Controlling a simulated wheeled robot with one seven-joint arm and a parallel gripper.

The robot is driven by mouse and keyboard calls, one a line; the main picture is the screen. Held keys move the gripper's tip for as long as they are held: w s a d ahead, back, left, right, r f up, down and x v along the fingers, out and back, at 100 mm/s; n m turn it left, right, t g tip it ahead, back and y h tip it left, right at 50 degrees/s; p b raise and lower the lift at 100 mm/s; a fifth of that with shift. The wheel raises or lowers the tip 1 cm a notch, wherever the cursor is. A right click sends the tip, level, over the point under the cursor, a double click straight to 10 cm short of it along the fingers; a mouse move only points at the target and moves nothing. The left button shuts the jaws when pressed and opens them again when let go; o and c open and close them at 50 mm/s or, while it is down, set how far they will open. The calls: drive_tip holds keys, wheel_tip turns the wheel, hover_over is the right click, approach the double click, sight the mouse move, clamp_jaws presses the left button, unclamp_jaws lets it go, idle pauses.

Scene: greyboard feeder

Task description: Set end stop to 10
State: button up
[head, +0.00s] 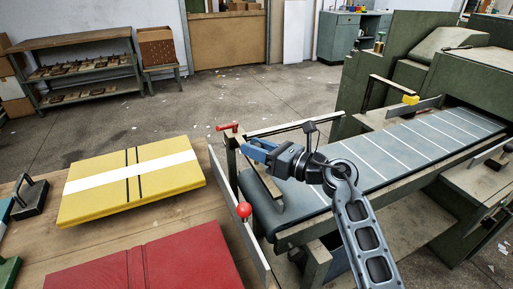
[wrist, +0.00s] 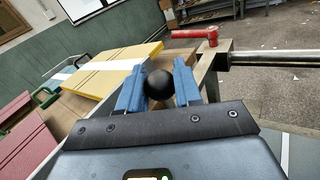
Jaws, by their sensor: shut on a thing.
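My gripper (head: 247,147) is at the near left corner of the feeder, above the end of the grey belt (head: 395,150). In the wrist view its blue fingers (wrist: 159,88) are closed on a black ball knob (wrist: 159,84). What the knob is fixed to is hidden by the fingers. A red handle (head: 228,127) sits just beyond the fingers on the frame, and it also shows in the wrist view (wrist: 195,34). No readable scale or number 10 shows, and I cannot tell which part is the end stop.
A table on the left holds a yellow board stack (head: 130,178) and a red one (head: 150,265). A red ball knob (head: 244,209) stands by the metal plate at the table's right edge. The floor behind is open.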

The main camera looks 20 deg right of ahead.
clamp_jaws()
drive_tip(key=d+b, duration=0.1)
drive_tip(key=d, duration=0.9)
drive_tip(key=o, duration=0.8)
unclamp_jaws()
drive_tip(key=shift+o, duration=0.2)
drive_tip(key=shift+v, duration=3.9)
